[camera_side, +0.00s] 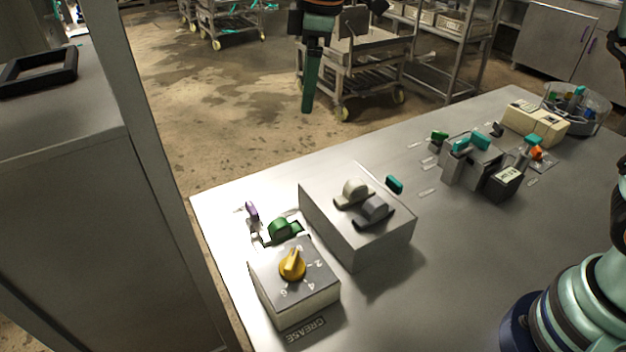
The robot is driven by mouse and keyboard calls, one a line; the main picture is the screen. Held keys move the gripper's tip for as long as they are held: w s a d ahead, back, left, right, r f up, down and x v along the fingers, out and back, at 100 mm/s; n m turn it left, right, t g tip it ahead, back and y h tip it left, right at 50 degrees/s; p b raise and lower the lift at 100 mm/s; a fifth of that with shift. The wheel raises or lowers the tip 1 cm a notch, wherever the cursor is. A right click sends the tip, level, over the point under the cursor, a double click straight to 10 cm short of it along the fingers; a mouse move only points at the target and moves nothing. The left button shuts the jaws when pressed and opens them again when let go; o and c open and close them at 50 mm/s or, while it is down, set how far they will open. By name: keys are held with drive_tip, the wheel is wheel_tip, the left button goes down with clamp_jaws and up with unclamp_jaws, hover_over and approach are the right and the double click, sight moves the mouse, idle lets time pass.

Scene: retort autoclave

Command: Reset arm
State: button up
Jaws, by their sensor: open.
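My gripper (312,72) hangs at the top centre of the side view, above the floor beyond the far edge of the steel table (455,255). One long dark green finger points down; the other finger cannot be made out clearly. The gripper is open, and nothing shows in its grasp. It is well apart from everything on the table. The upper part of the gripper is cut off by the top of the picture. My teal base stands at the lower right.
A control box with a yellow knob (292,266) and a grey box with two levers (354,240) stand at the table's left. Grey and teal devices (472,160), a beige box (536,122) and a round clear bin (578,108) stand far right. The table's middle is clear.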

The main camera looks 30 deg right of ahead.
drive_tip(key=s+d+r+m+t, duration=0.25)
drive_tip(key=s+d+m, duration=0.35)
drive_tip(key=s+d, duration=0.4)
drive_tip(key=s+d+f+m+t, duration=0.1)
drive_tip(key=s+d+f+m, duration=0.3)
drive_tip(key=s+d+m, duration=0.2)
drive_tip(key=s+d, duration=0.1)
drive_tip(key=s, duration=0.1)
drive_tip(key=shift+s+d+f+h, duration=0.25)
drive_tip(key=shift+s+d+h, duration=0.05)
drive_tip(key=shift+s+h, duration=0.1)
